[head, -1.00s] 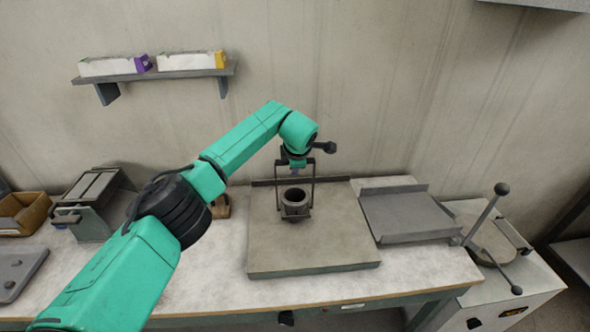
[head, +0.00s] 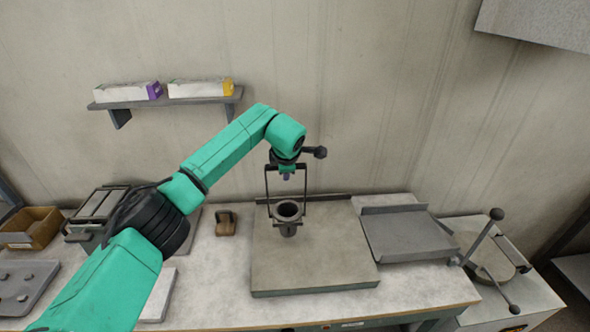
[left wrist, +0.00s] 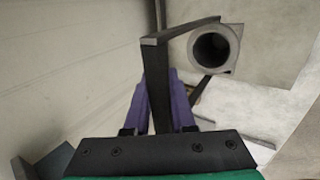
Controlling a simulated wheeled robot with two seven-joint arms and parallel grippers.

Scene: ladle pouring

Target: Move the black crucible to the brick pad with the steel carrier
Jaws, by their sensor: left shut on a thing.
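The black crucible (head: 288,209) is a dark open cup, upright in the ring of the steel carrier (head: 305,185), a dark frame with a tall bail. My left gripper (head: 287,177) is shut on the top of the bail, above the crucible. The left wrist view shows my purple fingers (left wrist: 165,105) on the dark bar and the crucible's round mouth (left wrist: 211,48) beyond it. The crucible is over the left back part of a wide grey slab (head: 320,260); whether it touches is unclear. I cannot tell which surface is the brick pad. My right gripper is not in view.
A grey metal tray (head: 408,236) is right of the slab. A round-topped unit with ball-ended levers (head: 485,260) stands at the far right. A small brown block (head: 227,222) and a pale plate (head: 158,296) lie left of the slab. A shelf (head: 170,101) is on the wall.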

